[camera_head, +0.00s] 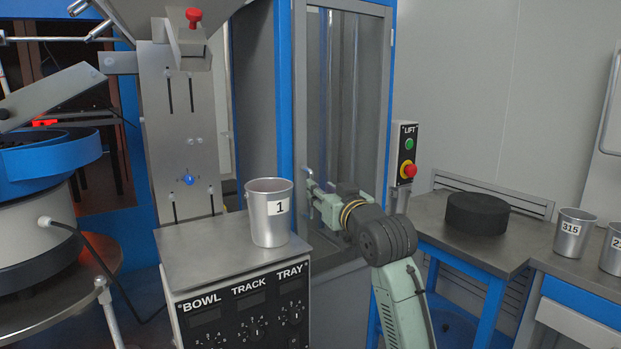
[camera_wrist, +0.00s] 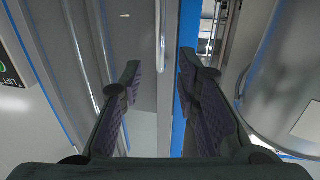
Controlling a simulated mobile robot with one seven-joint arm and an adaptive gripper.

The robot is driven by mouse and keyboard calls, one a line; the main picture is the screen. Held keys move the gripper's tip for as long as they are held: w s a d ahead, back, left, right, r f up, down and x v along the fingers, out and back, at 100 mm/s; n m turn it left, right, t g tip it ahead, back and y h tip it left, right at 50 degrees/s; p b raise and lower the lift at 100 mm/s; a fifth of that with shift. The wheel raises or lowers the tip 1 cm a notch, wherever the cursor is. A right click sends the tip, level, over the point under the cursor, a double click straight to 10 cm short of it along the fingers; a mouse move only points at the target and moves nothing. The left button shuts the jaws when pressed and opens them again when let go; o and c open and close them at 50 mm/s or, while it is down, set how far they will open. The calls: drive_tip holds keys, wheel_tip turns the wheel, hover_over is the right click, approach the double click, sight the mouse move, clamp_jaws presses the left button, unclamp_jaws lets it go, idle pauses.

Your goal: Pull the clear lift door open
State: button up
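The clear lift door (camera_head: 345,90) stands upright in a grey frame between blue posts, right of centre in the head view. It appears closed. In the wrist view a pale vertical bar (camera_wrist: 161,35), which looks like its handle, runs down toward the gap between my fingers. My gripper (camera_head: 312,187) is at the door's left edge in the head view. In the wrist view my gripper (camera_wrist: 162,95) is open, one finger each side of the bar's line. I cannot tell whether either finger touches the bar.
A metal cup marked 1 (camera_head: 269,215) stands on the control cabinet (camera_head: 205,258), close left of my gripper. The LIFT button box (camera_head: 404,152) is right of the door. A black round block (camera_head: 476,214) and metal cups (camera_head: 572,236) stand on the right-hand bench.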

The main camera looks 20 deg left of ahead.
drive_tip(key=p+x, duration=0.1)
drive_tip(key=x, duration=0.6)
drive_tip(key=shift+p, duration=0.4)
drive_tip(key=shift+c, duration=0.5)
clamp_jaws()
